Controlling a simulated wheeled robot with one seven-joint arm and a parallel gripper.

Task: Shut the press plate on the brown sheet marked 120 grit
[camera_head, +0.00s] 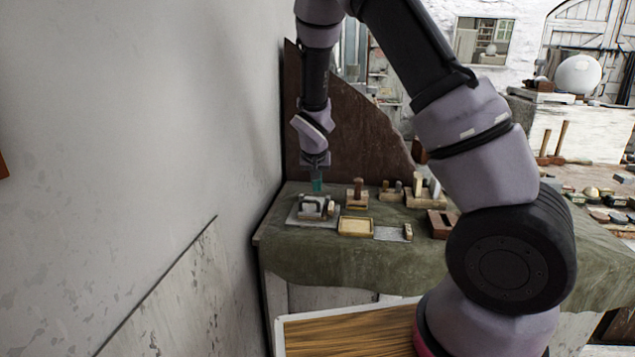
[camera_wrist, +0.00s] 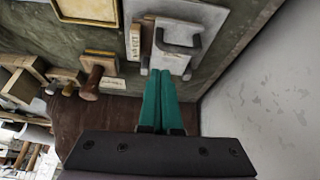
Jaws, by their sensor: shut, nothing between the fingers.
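My gripper (camera_head: 317,186) is shut and empty, with its teal fingers pointing down over the back of the bench beside the wall. In the wrist view its closed fingertips (camera_wrist: 159,76) are at the near edge of a grey press plate (camera_wrist: 183,30) with a dark U-shaped handle (camera_wrist: 176,56). I cannot tell whether they touch it. In the head view the press (camera_head: 308,212) is a small grey piece on a pale base, just below the fingers. A pale label block (camera_wrist: 135,42) stands beside it; its writing is too small to read.
A wooden block with a brown knob (camera_head: 357,194) stands right of the press, and a yellow-rimmed tray (camera_head: 355,227) lies in front of it. More wooden blocks (camera_head: 427,193) stand further right. The wall (camera_head: 150,130) is close on the left; a dark board (camera_head: 340,130) rises behind.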

